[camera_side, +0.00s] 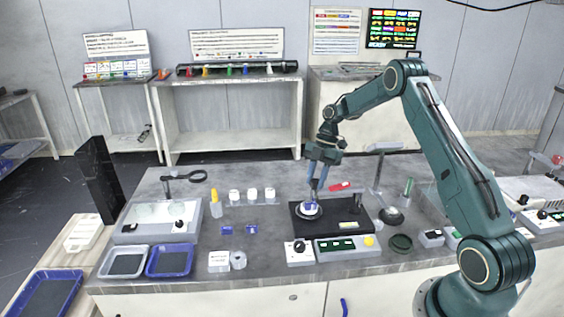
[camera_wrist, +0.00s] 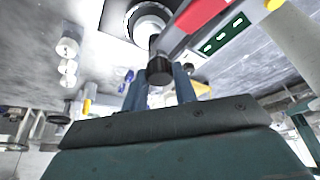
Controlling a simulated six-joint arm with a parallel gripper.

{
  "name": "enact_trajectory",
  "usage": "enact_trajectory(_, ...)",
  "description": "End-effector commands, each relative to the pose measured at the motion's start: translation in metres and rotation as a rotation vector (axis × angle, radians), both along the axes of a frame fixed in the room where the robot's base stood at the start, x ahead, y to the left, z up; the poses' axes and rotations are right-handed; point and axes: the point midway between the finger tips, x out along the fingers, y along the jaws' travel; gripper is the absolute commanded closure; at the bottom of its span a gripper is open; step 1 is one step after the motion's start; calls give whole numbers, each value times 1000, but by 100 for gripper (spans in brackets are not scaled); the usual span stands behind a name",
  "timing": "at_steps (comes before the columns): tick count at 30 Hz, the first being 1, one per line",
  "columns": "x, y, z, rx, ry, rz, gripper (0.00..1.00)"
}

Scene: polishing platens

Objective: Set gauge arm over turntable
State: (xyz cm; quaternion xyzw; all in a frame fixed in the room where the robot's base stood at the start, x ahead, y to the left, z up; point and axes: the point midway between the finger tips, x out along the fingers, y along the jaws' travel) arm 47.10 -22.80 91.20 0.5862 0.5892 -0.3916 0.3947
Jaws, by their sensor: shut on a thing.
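The turntable (camera_side: 308,213) is a pale round disc on a black base plate (camera_side: 345,228). It also shows in the wrist view (camera_wrist: 150,14), near the top edge. My gripper (camera_side: 316,194) points down over the turntable, with its blue fingers low above the disc. In the wrist view my gripper (camera_wrist: 160,84) is shut on a dark cylindrical knob (camera_wrist: 160,69). The knob appears to belong to the gauge arm, beside the disc's rim; the rest of that arm is hard to make out. I cannot tell whether the knob touches the disc.
A control box (camera_side: 345,245) with green displays and a yellow button stands in front of the base plate. White cups (camera_side: 252,195) stand to the left. A lamp stand (camera_side: 377,170) and a dark round dish (camera_side: 400,243) are at the right.

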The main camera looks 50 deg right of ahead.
Motion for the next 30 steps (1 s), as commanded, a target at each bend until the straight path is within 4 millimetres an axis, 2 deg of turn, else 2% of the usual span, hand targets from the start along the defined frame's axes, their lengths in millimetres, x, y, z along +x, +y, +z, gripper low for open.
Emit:
enact_trajectory(11, -3, 2, 0, 4, 6, 15, 100)
enact_trajectory(12, -3, 2, 0, 4, 7, 16, 66)
enact_trajectory(15, -3, 2, 0, 4, 5, 14, 50)
enact_trajectory(25, -2, 1, 1, 2, 2, 11, 50)
enact_trajectory(30, -1, -2, 8, 1, 0, 9, 50)
